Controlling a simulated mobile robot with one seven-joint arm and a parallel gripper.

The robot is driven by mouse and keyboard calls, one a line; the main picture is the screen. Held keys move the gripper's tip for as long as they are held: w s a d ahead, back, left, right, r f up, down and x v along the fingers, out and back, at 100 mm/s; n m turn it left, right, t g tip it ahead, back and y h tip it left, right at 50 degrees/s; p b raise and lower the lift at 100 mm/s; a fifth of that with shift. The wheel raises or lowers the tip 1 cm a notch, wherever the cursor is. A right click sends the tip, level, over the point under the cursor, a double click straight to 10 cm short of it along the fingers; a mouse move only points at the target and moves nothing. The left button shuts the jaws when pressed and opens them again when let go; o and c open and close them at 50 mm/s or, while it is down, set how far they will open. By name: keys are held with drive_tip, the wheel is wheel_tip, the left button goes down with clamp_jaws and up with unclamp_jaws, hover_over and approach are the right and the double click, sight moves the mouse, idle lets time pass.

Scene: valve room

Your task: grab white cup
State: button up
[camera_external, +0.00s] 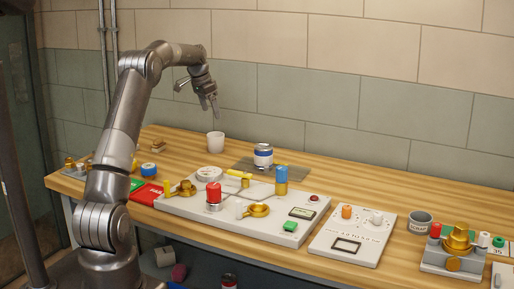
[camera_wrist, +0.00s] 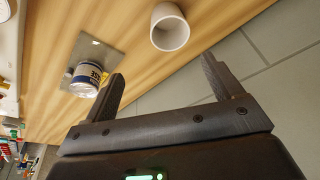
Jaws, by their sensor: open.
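The white cup (camera_external: 215,142) stands on the wooden table near its back edge, left of the middle of the external view. In the wrist view the white cup (camera_wrist: 170,28) is at the top, with its open rim toward the camera. My gripper (camera_external: 213,108) hangs above the cup in the external view, apart from it. In the wrist view my gripper (camera_wrist: 160,80) has its two fingers spread wide with nothing between them, and the cup is beyond the fingertips.
A blue and white can (camera_external: 263,155) stands on a grey plate (camera_external: 240,168) to the cup's right. A white valve panel (camera_external: 250,222) lies in front. A second panel (camera_external: 352,238) and a grey cup (camera_external: 420,222) are farther right. The tiled wall (camera_external: 300,100) rises behind the table.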

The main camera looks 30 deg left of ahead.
sight(216, 139)
drive_tip(key=x, duration=0.3)
drive_tip(key=a+x, duration=0.1)
drive_tip(key=x, duration=0.2)
drive_tip(key=w+a+x, duration=0.1)
drive_tip(key=x, duration=0.1)
drive_tip(key=shift+w+d+f, duration=0.1)
drive_tip(key=shift+w+f, duration=0.05)
drive_tip(key=shift+f, duration=0.25)
drive_tip(key=x, duration=0.5)
drive_tip(key=shift+s, duration=0.35)
drive_tip(key=shift+c, duration=0.5)
drive_tip(key=c, duration=1)
drive_tip(key=shift+o, duration=0.2)
